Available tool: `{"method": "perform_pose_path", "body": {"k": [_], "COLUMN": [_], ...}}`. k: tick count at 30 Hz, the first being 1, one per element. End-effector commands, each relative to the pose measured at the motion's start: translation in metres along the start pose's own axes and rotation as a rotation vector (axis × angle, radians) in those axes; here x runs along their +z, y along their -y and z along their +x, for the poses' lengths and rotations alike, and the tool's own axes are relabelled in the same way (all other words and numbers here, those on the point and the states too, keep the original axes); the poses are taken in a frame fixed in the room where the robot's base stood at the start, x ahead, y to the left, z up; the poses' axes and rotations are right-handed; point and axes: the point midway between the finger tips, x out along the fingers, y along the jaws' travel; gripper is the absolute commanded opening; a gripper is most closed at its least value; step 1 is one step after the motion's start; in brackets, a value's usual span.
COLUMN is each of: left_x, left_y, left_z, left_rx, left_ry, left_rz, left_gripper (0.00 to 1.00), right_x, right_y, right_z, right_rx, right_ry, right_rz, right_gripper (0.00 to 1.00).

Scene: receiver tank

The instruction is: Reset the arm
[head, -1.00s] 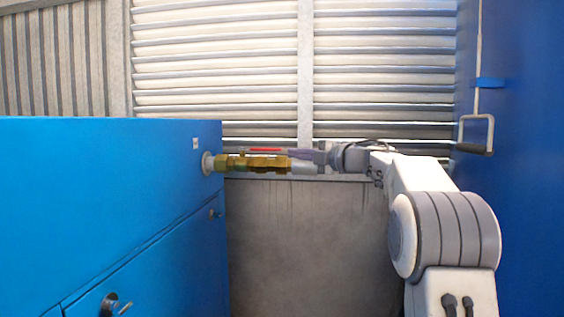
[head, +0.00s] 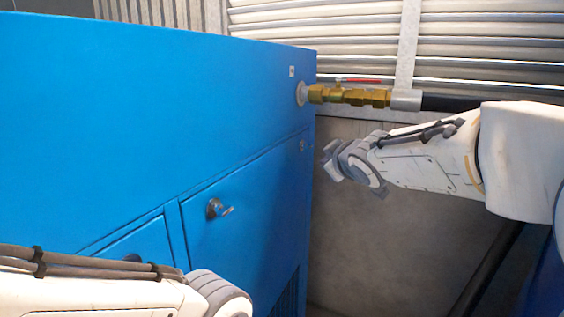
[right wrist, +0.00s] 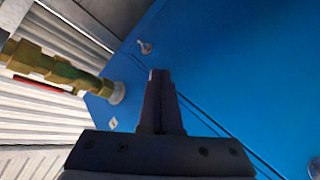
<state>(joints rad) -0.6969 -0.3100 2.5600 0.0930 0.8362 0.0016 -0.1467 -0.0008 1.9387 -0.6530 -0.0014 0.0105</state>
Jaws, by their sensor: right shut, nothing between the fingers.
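My right arm reaches in from the right in the head view. Its gripper (head: 332,162) is below the brass valve (head: 350,95), apart from it, in front of the blue cabinet's right edge. In the right wrist view the gripper's fingers (right wrist: 158,78) are together with nothing between them. The valve (right wrist: 55,67) shows at left there, its red handle (right wrist: 38,83) lying along the pipe. The handle (head: 357,80) also lies along the pipe in the head view. My left arm shows at the bottom left of the head view; its gripper is out of frame.
The blue cabinet (head: 150,110) fills the left, with a door latch (head: 218,209) on its front. A grey fitting (head: 406,100) and dark hose continue right from the valve. Louvres (head: 490,50) stand behind. A gap lies between cabinet and right arm.

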Motion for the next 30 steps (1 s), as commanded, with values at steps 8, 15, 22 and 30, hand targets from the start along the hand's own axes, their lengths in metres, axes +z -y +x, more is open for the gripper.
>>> {"method": "perform_pose_path", "body": {"k": [8,15,22,30], "left_x": [0.000,0.001,0.001,0.001], "left_y": [0.000,0.001,0.001,0.001], "left_z": [0.006,0.010,0.011,0.011], "left_rx": [0.000,0.000,0.000,0.000], "left_ry": [0.000,0.000,0.000,0.000], "left_rz": [0.000,0.000,0.001,0.000], "left_gripper": [0.41,0.41,0.41,0.41], "right_x": [0.092,0.172,0.214,0.220], "right_y": [0.166,0.267,0.305,0.309], "right_z": [-0.077,-0.180,-0.249,-0.261], "right_rx": [-0.310,-0.555,-0.687,-0.707], "right_ry": [0.394,0.735,0.935,0.969], "right_rz": [0.167,0.201,0.190,0.188], "right_gripper": [0.00,0.00,0.00,0.00]}}
